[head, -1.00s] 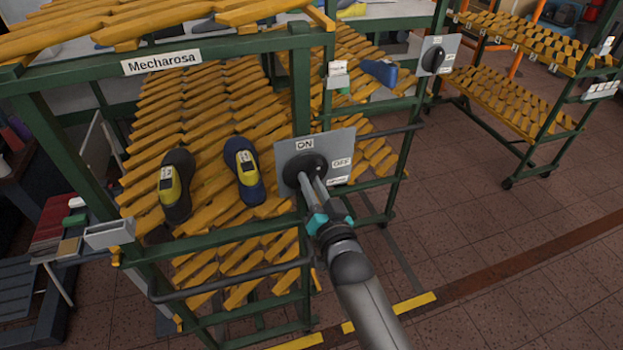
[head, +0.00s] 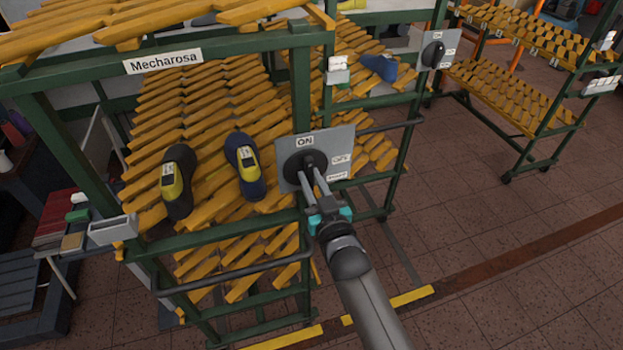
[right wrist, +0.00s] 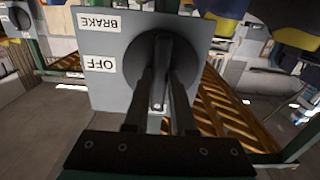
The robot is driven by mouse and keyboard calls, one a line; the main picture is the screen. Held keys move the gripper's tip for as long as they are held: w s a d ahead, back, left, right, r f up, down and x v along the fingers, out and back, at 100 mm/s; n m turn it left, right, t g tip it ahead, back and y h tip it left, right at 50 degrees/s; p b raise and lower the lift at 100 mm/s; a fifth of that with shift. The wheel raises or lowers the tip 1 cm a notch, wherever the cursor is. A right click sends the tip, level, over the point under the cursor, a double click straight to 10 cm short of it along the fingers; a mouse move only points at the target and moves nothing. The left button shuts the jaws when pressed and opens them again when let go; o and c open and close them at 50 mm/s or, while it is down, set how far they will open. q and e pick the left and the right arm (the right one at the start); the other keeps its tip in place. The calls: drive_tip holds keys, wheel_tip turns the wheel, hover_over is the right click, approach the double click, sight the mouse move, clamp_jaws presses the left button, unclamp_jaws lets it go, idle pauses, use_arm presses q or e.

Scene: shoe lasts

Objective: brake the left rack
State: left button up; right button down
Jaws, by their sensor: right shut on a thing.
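The left rack (head: 75,150) is a green frame with yellow slanted slats and a "Mecharosa" sign. A grey switch plate (head: 344,146) on its right front post carries ON, OFF and a lower label; the right wrist view shows that one reads BRAKE, upside down. The round black knob (head: 296,168) sits on this plate; its raised grip (right wrist: 158,88) stands between my fingers. My right gripper (head: 314,182) is shut on the knob's grip. Which label the grip points at, I cannot tell for sure. My left gripper is not in view.
Two dark shoe lasts with yellow parts, one (head: 178,182) left of the other (head: 243,165), lie on the slats. A second rack with a similar knob (head: 432,54) stands behind right. A further rack (head: 525,95) is at far right. Brown tiled floor (head: 500,260) is open at right.

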drive_tip(key=c, duration=0.7)
unclamp_jaws()
drive_tip(key=shift+c, duration=0.2)
drive_tip(key=v, duration=1.5)
drive_tip(key=shift+s, duration=0.15)
